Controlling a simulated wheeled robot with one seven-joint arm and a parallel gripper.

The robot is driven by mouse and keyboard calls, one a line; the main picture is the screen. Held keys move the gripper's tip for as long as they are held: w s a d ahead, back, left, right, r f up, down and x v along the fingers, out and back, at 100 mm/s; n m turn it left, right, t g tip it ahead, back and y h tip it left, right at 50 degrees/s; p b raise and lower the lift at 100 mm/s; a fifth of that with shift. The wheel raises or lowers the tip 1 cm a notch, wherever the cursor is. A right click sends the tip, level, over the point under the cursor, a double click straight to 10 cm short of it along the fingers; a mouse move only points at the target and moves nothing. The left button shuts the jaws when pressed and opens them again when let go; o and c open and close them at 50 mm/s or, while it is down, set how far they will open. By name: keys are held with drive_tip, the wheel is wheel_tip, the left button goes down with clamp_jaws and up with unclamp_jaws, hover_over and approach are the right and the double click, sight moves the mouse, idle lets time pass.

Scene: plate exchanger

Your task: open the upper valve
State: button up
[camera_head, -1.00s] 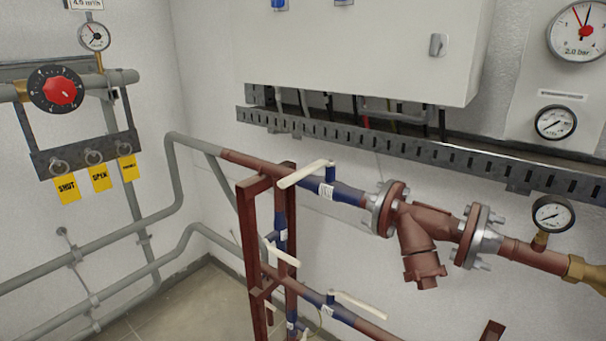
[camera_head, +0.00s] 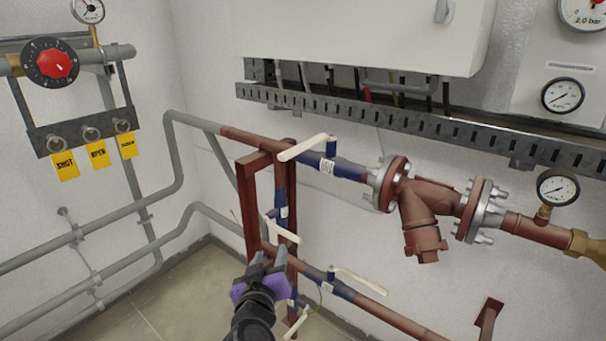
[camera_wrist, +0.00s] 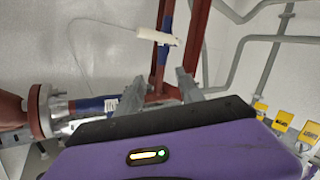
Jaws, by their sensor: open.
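The upper valve has a blue body (camera_head: 345,168) on the upper red-brown pipe, left of a bolted flange. Its long cream handle (camera_head: 303,148) reaches left and slightly down from the blue stem. My gripper (camera_head: 268,258) is open and empty, below and left of this handle and apart from it, in front of the red-brown frame. In the wrist view the picture is turned over; my gripper's two grey fingers (camera_wrist: 158,91) stand apart with nothing between them held. The blue valve body (camera_wrist: 97,106) shows at left there; its handle is not clearly visible.
Lower valves with cream handles sit on the vertical pipe (camera_head: 281,205) and lower pipe (camera_head: 355,297). A red-brown frame (camera_head: 249,210) stands close to my gripper. A perforated cable tray (camera_head: 400,120) runs above. Yellow tags (camera_head: 98,155) hang at left.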

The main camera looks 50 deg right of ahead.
drive_tip(key=w+d+r+m+g+h, duration=0.1)
drive_tip(key=d+r+m+g+h, duration=0.15)
drive_tip(key=r, duration=0.35)
drive_tip(key=w+d+r+m+g+h, duration=0.1)
drive_tip(key=w+r+m+h, duration=0.15)
drive_tip(key=r, duration=0.35)
drive_tip(key=m+g, duration=0.5)
drive_tip(key=m, duration=0.1)
approach(303, 143)
drive_tip(key=shift+w+d+f+h+b, duration=0.1)
drive_tip(key=shift+d+f+h+b, duration=0.1)
drive_tip(key=shift+d+f, duration=0.25)
drive_tip(key=shift+w+d+f+h+b, duration=0.1)
drive_tip(key=shift+d+f+h+b, duration=0.15)
drive_tip(key=shift+d, duration=0.4)
drive_tip(key=shift+s+d+r, duration=0.1)
drive_tip(key=shift+d+r, duration=0.05)
drive_tip(key=shift+d, duration=0.1)
drive_tip(key=d, duration=0.4)
drive_tip(key=d+p, duration=0.1)
drive_tip(key=d, duration=0.2)
drive_tip(key=shift+w+d, duration=0.1)
drive_tip(key=shift+w, duration=0.25)
clamp_jaws()
